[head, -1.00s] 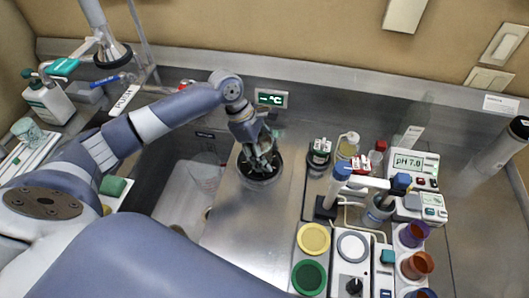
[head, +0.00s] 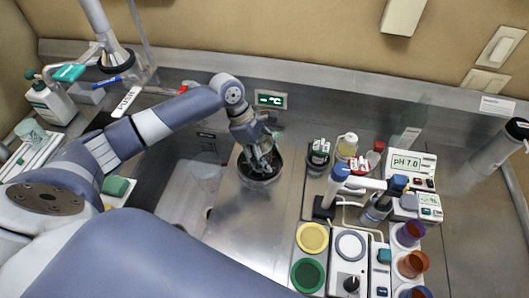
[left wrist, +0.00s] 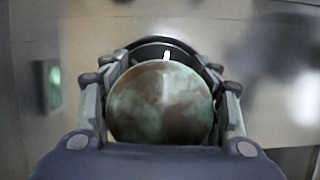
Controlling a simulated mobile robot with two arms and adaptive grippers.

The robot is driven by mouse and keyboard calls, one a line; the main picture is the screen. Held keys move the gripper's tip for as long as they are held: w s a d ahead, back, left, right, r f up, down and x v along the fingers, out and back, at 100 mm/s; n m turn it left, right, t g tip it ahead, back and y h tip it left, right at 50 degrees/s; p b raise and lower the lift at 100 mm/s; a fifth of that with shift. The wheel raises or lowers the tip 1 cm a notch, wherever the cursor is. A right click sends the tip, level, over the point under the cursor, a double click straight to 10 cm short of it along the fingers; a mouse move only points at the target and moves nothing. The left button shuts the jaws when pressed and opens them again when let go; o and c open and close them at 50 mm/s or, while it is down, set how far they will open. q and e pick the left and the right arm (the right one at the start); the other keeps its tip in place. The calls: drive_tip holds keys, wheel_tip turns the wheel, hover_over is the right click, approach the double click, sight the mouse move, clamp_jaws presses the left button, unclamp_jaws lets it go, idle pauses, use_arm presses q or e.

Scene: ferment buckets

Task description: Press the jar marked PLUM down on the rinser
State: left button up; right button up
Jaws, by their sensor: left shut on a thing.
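My left gripper (head: 263,160) is shut on a jar, low over the steel counter left of the picture's middle. In the left wrist view the gripper (left wrist: 165,110) has its fingers on both sides of the jar (left wrist: 160,103), whose round end is mottled brown and green. A dark round ring (head: 262,180), perhaps the rinser, lies right below the gripper and also shows behind the jar in the left wrist view. I cannot tell whether jar and ring touch. No PLUM mark is readable. My right gripper is out of view.
A sink (head: 183,200) with a clear vessel (head: 207,172) lies to the left. A small °C display (head: 270,99) is on the back wall. To the right stand small jars (head: 318,155), a pH meter (head: 408,162), coloured discs (head: 312,238) and cups (head: 412,264).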

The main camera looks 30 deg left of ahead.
sight(266, 144)
use_arm(q)
drive_tip(key=shift+f+p, duration=0.4)
drive_tip(key=shift+f, duration=0.65)
idle(1.2)
idle(0.4)
wheel_tip(266, 144, up, 3)
drive_tip(key=p, duration=0.3)
drive_tip(key=shift+p, duration=0.4)
wheel_tip(266, 144, up, 3)
drive_tip(key=p, duration=0.2)
drive_tip(key=shift+f+p, duration=0.2)
drive_tip(key=shift+p, duration=0.1)
drive_tip(key=shift+r, duration=1.3)
